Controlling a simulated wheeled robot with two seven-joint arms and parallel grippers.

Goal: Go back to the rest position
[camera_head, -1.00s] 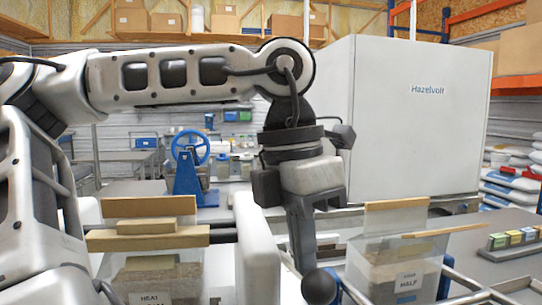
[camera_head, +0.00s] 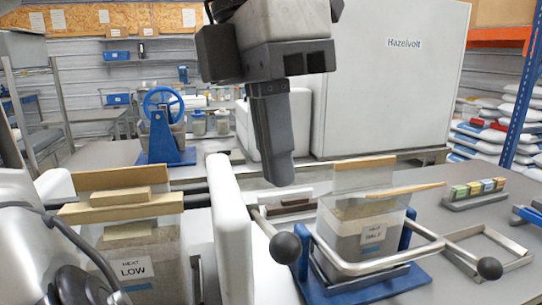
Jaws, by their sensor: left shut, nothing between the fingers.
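My left gripper (camera_head: 279,172) hangs down at the top centre, its dark fingers shut and empty. It is in front of the big white Hazelvolt cabinet (camera_head: 395,90). In the picture its fingertips are above and left of a clear bin (camera_head: 345,222) labelled HALF and appear clear of it. My right gripper does not show.
The HALF bin sits in a blue frame (camera_head: 385,287) with a metal bar ending in black knobs. Another clear bin (camera_head: 165,255), labelled LOW, stands at left. A blue handwheel device (camera_head: 165,125) is behind. A rack of coloured blocks (camera_head: 475,193) is at right.

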